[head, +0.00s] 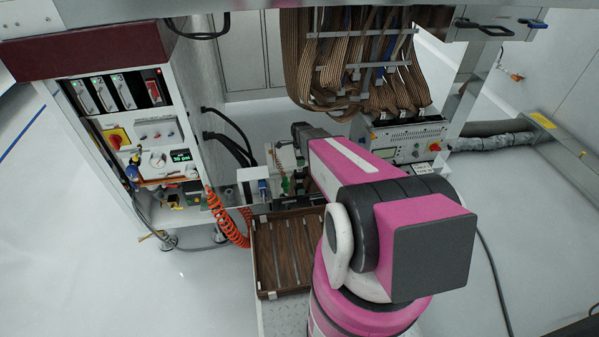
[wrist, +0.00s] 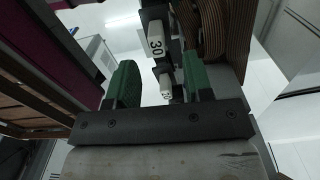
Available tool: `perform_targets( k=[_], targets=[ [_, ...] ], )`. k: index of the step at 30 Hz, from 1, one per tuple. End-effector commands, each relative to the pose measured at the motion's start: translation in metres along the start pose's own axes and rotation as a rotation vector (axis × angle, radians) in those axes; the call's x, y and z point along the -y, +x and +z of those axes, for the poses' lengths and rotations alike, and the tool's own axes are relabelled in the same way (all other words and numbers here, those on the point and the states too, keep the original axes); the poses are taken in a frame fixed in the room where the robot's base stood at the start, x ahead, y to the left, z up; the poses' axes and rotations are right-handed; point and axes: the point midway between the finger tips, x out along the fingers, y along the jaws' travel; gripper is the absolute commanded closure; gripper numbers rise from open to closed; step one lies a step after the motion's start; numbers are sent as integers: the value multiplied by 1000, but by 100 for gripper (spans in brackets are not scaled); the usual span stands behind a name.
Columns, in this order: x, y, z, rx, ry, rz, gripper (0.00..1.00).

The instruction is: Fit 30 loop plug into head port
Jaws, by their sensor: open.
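The 30 loop plug (wrist: 156,38) shows in the wrist view as a dark body with a white label reading 30. A small pale end piece (wrist: 165,88) shows below it, between my fingers. My gripper (wrist: 160,68) is open, with one green finger on each side of this lower part. A gap shows by the left finger; the right finger is closer, and I cannot tell whether it touches. In the head view my arm hides most of the gripper and plug area. I cannot pick out the head port for certain in either view.
A brown slatted tray (head: 284,252) lies below the work area. A control cabinet (head: 150,135) with a coiled orange hose (head: 230,228) stands left. Brown ribbon cables (head: 350,55) hang at the back above an instrument box (head: 405,140). Open floor lies at the far left.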

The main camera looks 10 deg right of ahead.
Motion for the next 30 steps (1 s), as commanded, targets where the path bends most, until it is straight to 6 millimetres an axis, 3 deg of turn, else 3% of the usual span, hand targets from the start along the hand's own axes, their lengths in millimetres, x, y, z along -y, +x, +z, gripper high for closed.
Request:
perform_targets(
  k=[8, 16, 24, 28, 30],
  targets=[
    [-1, 20, 1, 0, -1, 0, 53],
    [-2, 57, 3, 0, -1, 0, 53],
    [-3, 60, 3, 0, -1, -1, 53],
    [-3, 60, 3, 0, -1, -1, 96],
    [-3, 60, 3, 0, -1, -1, 100]
  ],
)
